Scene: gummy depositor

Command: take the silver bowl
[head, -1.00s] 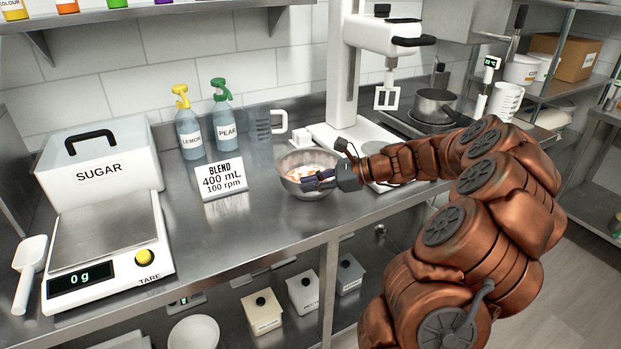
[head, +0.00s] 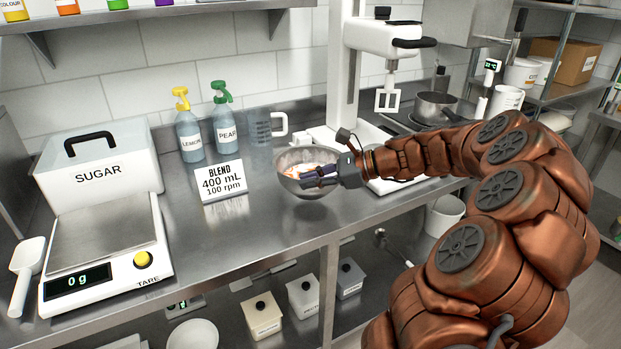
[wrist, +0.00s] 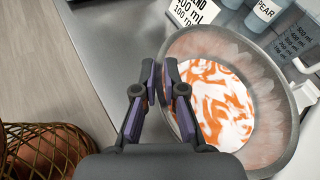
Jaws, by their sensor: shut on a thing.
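The silver bowl (head: 290,183) is at the front of the steel counter in the head view, with a white and orange swirled mix inside. It fills the right of the wrist view (wrist: 272,62). My gripper (head: 305,180) reaches in from the right and is shut on the bowl's near wall, one finger inside and one outside, as the wrist view shows (wrist: 165,85). The bowl looks slightly raised above the counter, with a dark shadow below it. My gripper hides part of its near right side.
A sign (head: 222,182) reading "BLEND 400 mL 100 rpm" stands left of the bowl. The white mixer (head: 342,80) is behind right. A scale (head: 105,250) is at left.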

